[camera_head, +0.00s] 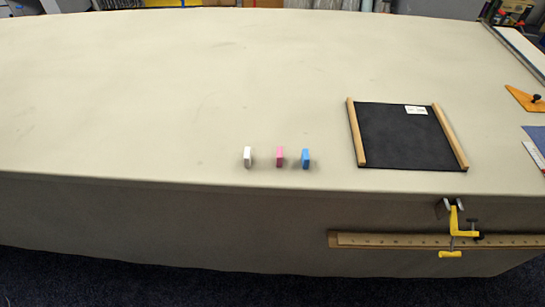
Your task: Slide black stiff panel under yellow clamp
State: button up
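The black stiff panel (400,138) lies flat on the cloth table near its front edge, right of the middle. A wooden strip runs along its left side (357,133) and another along its right side (450,138). A small white label (416,110) is near its far edge. The yellow clamp (464,222) is at the front of the table, below the panel's right front corner, in front of the hanging cloth. The panel and clamp are apart. My gripper is not in view.
A long ruler (390,241) runs across the table's front, behind the clamp. An orange triangular piece (524,98) lies at the right. The table's left and middle are clear.

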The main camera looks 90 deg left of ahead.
aim_at(387, 135)
jog(key=u, duration=3.15)
